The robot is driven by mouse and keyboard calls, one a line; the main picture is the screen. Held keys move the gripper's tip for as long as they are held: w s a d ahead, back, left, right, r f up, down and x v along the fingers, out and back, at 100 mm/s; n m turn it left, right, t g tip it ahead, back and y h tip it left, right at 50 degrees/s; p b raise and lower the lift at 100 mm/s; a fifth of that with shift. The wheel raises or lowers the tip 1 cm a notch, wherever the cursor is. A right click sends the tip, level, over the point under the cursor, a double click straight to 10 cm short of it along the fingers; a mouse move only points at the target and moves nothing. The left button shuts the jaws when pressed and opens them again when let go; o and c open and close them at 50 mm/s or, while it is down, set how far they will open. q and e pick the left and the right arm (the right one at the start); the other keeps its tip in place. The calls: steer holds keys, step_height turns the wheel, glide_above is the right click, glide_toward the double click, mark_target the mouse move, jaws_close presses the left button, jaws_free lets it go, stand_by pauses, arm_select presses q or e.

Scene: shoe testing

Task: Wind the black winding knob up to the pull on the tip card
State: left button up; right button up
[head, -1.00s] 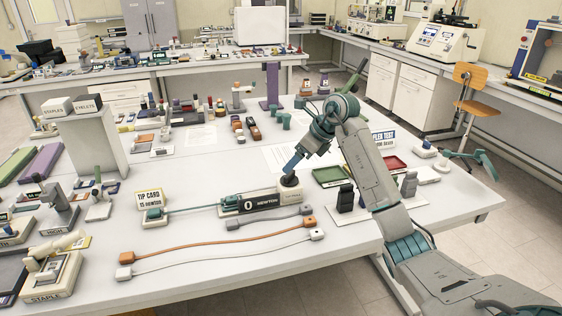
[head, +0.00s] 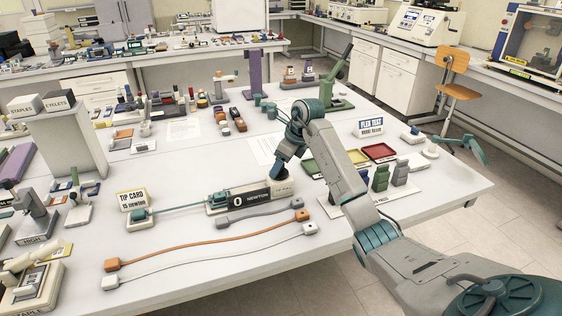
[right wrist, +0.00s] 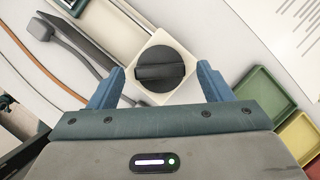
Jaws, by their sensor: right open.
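The black winding knob (right wrist: 160,68) is a round knob with a raised bar, on a cream square block, and shows whole in the right wrist view. My right gripper (right wrist: 160,76) is open, one finger on either side of the knob and apart from it. In the head view the right gripper (head: 279,166) points down over the knob block. The tester's dark display (head: 255,198) reads 0 newton. The tip card (head: 131,199) reads 15 newton and stands at the left end. My left gripper is out of view.
Grey, orange and white cables (head: 215,249) lie in front of the tester. Red and green trays (head: 322,164) and dark upright blocks (head: 381,178) stand to the right. Clear table lies at the front edge.

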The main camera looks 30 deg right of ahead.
steer(key=shift+w+a+f, duration=0.1)
steer(key=shift+f, duration=0.2)
steer(key=c, duration=1)
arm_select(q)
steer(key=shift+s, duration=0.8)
arm_select(e)
steer(key=shift+m, duration=0.5)
steer(key=m+h, duration=0.1)
steer(key=m, duration=0.1)
steer(key=shift+a+m+t, duration=0.1)
steer(key=shift+m+t, duration=0.2)
steer(key=shift+m, duration=0.1)
arm_select(q)
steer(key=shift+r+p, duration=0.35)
steer(key=shift+p, duration=0.05)
arm_select(e)
steer(key=m+h, duration=0.2)
steer(key=m, duration=0.2)
steer(key=shift+a+r+m, duration=0.1)
steer(key=shift+m, duration=0.3)
